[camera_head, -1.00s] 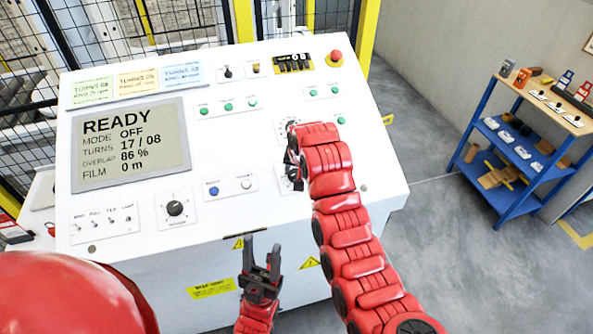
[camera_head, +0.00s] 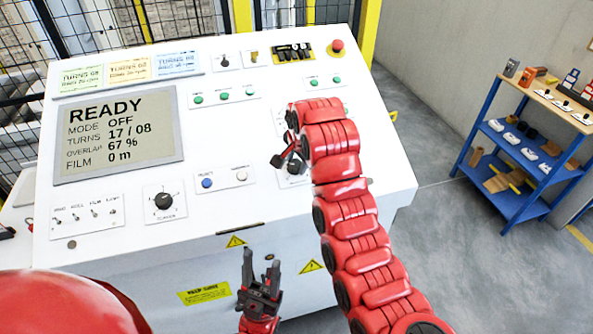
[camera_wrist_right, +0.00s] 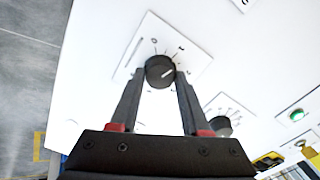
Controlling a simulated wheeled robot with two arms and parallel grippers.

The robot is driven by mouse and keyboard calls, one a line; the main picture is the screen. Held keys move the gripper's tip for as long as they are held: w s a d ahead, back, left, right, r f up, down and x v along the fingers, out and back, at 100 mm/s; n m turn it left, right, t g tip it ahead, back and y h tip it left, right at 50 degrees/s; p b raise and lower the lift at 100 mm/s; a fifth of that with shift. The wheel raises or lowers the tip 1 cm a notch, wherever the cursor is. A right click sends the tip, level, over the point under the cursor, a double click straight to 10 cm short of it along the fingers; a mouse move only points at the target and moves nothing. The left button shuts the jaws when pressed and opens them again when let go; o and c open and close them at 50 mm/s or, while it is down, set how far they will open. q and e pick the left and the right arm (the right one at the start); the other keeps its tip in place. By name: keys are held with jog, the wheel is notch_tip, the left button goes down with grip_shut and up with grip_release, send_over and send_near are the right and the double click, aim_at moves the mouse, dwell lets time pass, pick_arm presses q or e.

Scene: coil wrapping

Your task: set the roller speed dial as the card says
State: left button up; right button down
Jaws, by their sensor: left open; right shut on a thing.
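My right gripper (camera_head: 284,160) is shut on a black knob (camera_wrist_right: 160,71) with a white pointer line, on a white plate with tick marks. In the head view this knob (camera_head: 294,168) is the lower one of the two at the panel's right, partly hidden by the gripper. A second black knob (camera_wrist_right: 222,126) is beside it in the wrist view. The screen (camera_head: 120,137) reads READY, MODE OFF, TURNS 17 / 08, OVERLAP 67 %, FILM 0 m. Green (camera_head: 82,78), yellow (camera_head: 129,70) and blue (camera_head: 177,64) cards show turns; their lower lines are hard to read. My left gripper (camera_head: 261,258) is open and empty before the panel's front.
Another knob (camera_head: 163,201), several toggle switches (camera_head: 95,212) and a blue button (camera_head: 207,183) sit along the panel's lower part. A red mushroom button (camera_head: 337,46) is at the top right. A blue shelf cart (camera_head: 500,196) stands right, across open floor.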

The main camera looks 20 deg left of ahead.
jog(key=m+b, duration=0.2)
jog(key=m, duration=0.2)
jog(key=shift+f+m+b, duration=0.1)
jog(key=shift+m+b, duration=0.2)
jog(key=m+b, duration=0.1)
jog(key=m, duration=0.3)
jog(key=shift+b, duration=0.3)
jog(key=shift+d+m, duration=0.1)
jog(key=shift+m, duration=0.2)
jog(key=shift+c, duration=1.9)
grip_release()
